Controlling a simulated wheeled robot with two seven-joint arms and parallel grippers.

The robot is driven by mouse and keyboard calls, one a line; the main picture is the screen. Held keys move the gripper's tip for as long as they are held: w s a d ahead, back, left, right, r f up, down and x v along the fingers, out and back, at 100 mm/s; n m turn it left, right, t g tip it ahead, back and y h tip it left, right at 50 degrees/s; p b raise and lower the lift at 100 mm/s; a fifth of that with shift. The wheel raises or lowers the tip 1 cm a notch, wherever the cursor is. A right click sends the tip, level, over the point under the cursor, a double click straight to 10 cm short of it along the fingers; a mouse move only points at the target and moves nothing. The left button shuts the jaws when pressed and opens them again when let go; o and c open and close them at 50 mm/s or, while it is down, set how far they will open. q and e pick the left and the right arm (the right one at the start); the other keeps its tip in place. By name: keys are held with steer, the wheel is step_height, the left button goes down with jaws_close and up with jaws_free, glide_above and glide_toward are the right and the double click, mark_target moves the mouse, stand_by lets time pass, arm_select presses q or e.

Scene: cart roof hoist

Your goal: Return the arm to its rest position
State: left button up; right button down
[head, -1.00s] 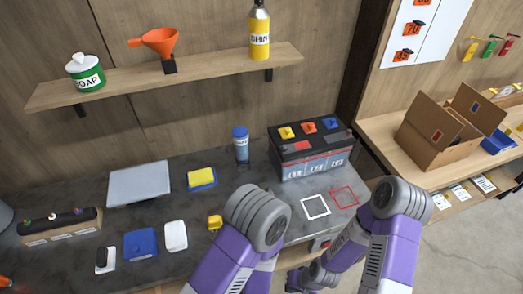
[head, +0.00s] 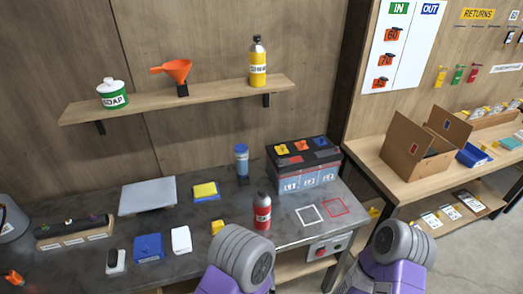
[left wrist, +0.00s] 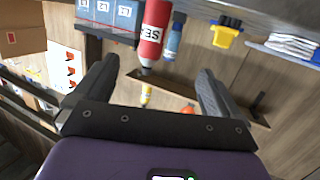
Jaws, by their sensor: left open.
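My left gripper (left wrist: 157,70) shows in the left wrist view, its two dark fingers spread apart with nothing held between them. That view is turned upside down. A red bottle (left wrist: 153,32) appears beyond the fingertips, apart from them. In the head view the red bottle (head: 262,214) stands upright on the grey bench, right of centre. My left arm shows at the bottom centre as a grey joint and purple link, with its gripper out of the picture. My right arm shows at the bottom right, and its gripper is not visible in either view.
A battery (head: 302,165) stands behind the red bottle, with a blue-capped bottle (head: 242,160) to its left. White and red square outlines lie bare on the bench (head: 285,228). A shelf (head: 200,97) hangs above. A cardboard box (head: 415,150) stands on the right-hand table.

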arm_select(q)
steer(key=s+a+f+n+g, duration=0.1)
steer(key=a+f+g, duration=0.2)
steer(key=f+g, duration=0.3)
steer(key=s+a+f+n+g, duration=0.1)
steer(key=a+f+g, duration=0.15)
steer(key=f, duration=0.55)
steer(key=s+a+f+g+h, duration=0.2)
steer(key=s+f+g+h, duration=0.1)
steer(key=s+g, duration=0.4)
steer(key=s, duration=0.2)
steer(key=shift+s+a+f+n, duration=0.2)
steer(key=shift+s+n, duration=0.1)
steer(key=shift+s, duration=0.1)
steer(key=shift+d, duration=0.1)
